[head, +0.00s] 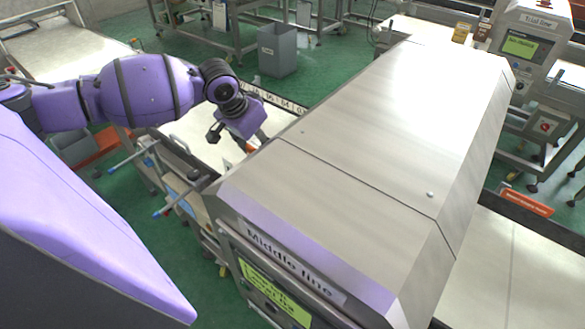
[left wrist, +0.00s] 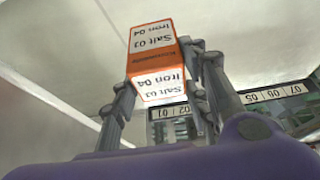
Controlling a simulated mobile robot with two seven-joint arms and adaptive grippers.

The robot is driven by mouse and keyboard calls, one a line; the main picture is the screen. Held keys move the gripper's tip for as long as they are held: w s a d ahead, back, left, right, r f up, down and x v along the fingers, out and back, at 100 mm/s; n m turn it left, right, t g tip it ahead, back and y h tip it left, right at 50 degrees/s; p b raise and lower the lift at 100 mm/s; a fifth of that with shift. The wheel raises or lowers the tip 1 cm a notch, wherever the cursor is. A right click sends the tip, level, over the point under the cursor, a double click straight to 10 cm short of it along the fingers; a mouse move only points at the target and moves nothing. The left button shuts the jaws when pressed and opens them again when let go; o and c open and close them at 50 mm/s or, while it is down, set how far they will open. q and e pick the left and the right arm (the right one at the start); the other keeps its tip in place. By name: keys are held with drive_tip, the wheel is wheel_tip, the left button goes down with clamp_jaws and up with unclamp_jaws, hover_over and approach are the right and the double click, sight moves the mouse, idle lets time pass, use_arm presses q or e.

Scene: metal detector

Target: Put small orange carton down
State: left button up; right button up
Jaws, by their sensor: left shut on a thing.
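The small orange carton (left wrist: 152,57) shows in the left wrist view, with white labels reading "Salt 03" and "Iron 04". My left gripper (left wrist: 160,66) is shut on it, one finger on each side. In the head view my left gripper (head: 250,140) is over the white conveyor belt (head: 192,133), by the far left side of the steel metal detector housing (head: 360,130). Only a small orange bit beside the fingers shows there. I cannot tell whether the carton touches the belt. My right gripper is not in view.
A numbered strip (head: 284,104) runs along the belt's far edge and also shows in the left wrist view (left wrist: 275,93). Handles (head: 135,158) stick out at the belt's near side. A grey bin (head: 277,50) stands on the green floor behind. Another belt (head: 500,265) lies at the right.

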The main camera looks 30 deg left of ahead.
use_arm(q)
drive_tip(key=w+d+f, duration=0.1)
drive_tip(key=w+f, duration=0.1)
drive_tip(key=f, duration=0.1)
drive_tip(key=w+d+f, duration=0.2)
drive_tip(key=f, duration=0.1)
drive_tip(key=w+d+f+b, duration=0.1)
drive_tip(key=w+d+f, duration=0.1)
drive_tip(key=f, duration=0.2)
drive_tip(key=shift+w+d, duration=0.1)
drive_tip(key=shift+d, duration=0.15)
drive_tip(key=shift+a, duration=0.1)
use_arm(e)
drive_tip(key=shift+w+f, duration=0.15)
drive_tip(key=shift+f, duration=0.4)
use_arm(q)
drive_tip(key=shift+f, duration=0.1)
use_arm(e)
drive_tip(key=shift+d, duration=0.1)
use_arm(q)
drive_tip(key=shift+f, duration=0.15)
drive_tip(key=o, duration=1.2)
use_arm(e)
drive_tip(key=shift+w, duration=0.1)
